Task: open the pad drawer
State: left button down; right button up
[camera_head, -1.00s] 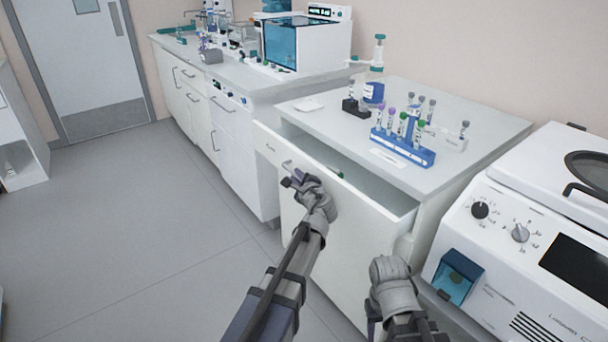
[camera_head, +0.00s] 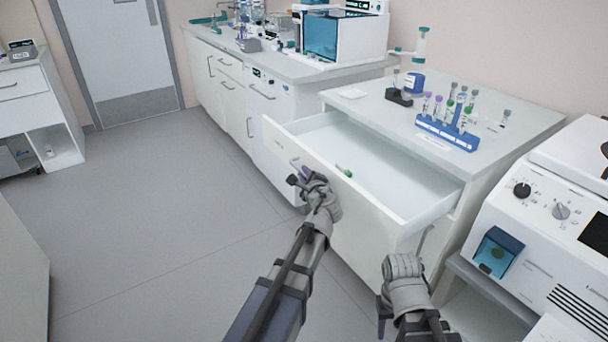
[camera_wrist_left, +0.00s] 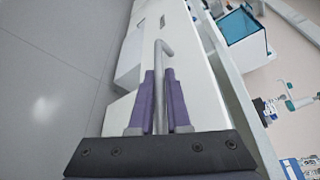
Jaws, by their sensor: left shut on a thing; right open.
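The pad drawer (camera_head: 416,206) stands well out of the white cabinet at the right, its inside showing. A small green-capped item (camera_head: 343,170) lies in it near the front wall. My left gripper (camera_head: 298,178) is at the drawer's front face; in the left wrist view its purple fingers (camera_wrist_left: 160,100) are shut on the grey bar handle (camera_wrist_left: 163,60). My right gripper (camera_head: 384,312) is low in front of the cabinet, right of the left arm, and touches nothing that I can see. Its fingertips are mostly hidden behind its wrist.
A blue rack of capped tubes (camera_head: 447,133) and a black holder (camera_head: 398,97) stand on the cabinet top. A white machine (camera_head: 545,225) is close on the right. Another counter (camera_head: 235,60) runs along the back left. The floor at left is clear.

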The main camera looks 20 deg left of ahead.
pick_arm(q)
jog(key=c, duration=0.9)
grip_release()
jog(key=shift+p+v, duration=0.85)
jog(key=shift+v, duration=3.1)
jog(key=s+d+r+n+g+h+p, duration=0.1)
jog(key=s+d+n+g+h+p, duration=0.1)
jog(key=s+d+n+g+p, duration=0.2)
jog(key=s+d+r+n+g+h+p, duration=0.2)
jog(key=s+d+n+g+h+p, duration=0.1)
jog(key=s+p, duration=0.7)
jog(key=s+d+r+n+g+h+p, duration=0.2)
jog(key=s+d+n+g+p, duration=0.4)
jog(key=s+d+p, duration=0.2)
jog(key=shift+s+d+n+h, duration=0.15)
jog(key=shift+s+d+n, duration=0.1)
jog(key=shift+s, duration=0.35)
jog(key=shift+s+d+n+h, duration=0.15)
jog(key=shift+s+d, duration=0.1)
jog(key=shift+s, duration=0.35)
